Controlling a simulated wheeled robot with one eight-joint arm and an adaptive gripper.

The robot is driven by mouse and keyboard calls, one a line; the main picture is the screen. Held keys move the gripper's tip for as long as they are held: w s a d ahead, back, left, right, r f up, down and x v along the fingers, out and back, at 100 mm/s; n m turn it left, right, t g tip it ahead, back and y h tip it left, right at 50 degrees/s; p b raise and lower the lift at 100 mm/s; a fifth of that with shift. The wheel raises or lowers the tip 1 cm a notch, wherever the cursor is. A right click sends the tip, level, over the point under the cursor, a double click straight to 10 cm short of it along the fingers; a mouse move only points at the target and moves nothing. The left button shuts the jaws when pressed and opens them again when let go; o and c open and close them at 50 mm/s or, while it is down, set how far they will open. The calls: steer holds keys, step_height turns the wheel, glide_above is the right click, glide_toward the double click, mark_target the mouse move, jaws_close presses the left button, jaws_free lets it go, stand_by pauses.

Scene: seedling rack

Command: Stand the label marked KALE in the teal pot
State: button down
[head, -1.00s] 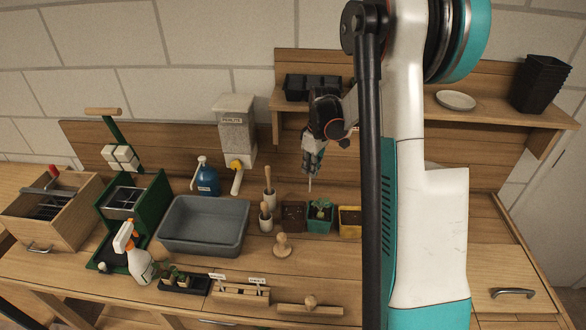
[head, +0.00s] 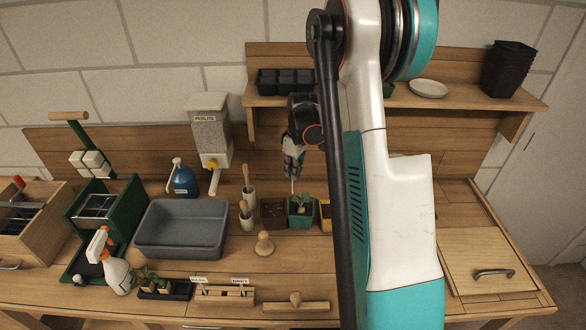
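The teal pot (head: 301,220) stands at the back of the bench with a small green seedling in it. My gripper (head: 292,174) points down just above and behind the pot's left part. It looks shut on a thin pale label (head: 292,187), whose stem hangs below the fingertips close to the pot's rim. The fingers hide the label's upper part, so its marking cannot be read. I cannot tell whether the stem touches the soil. Two other labels (head: 240,281) stand in a wooden holder (head: 225,294) at the front; the right one appears to read BEET.
A dark brown pot (head: 273,213) stands left of the teal pot, and a yellow pot (head: 325,210) is partly hidden behind my arm. A shelf (head: 420,101) overhangs behind.

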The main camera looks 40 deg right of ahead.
steer(key=shift+f+b, duration=3.05)
steer(key=shift+f, duration=1)
steer(key=c, duration=1.7)
jaws_free()
steer(key=shift+r, duration=0.1)
steer(key=shift+r+p, duration=2.3)
steer(key=shift+r, duration=2.15)
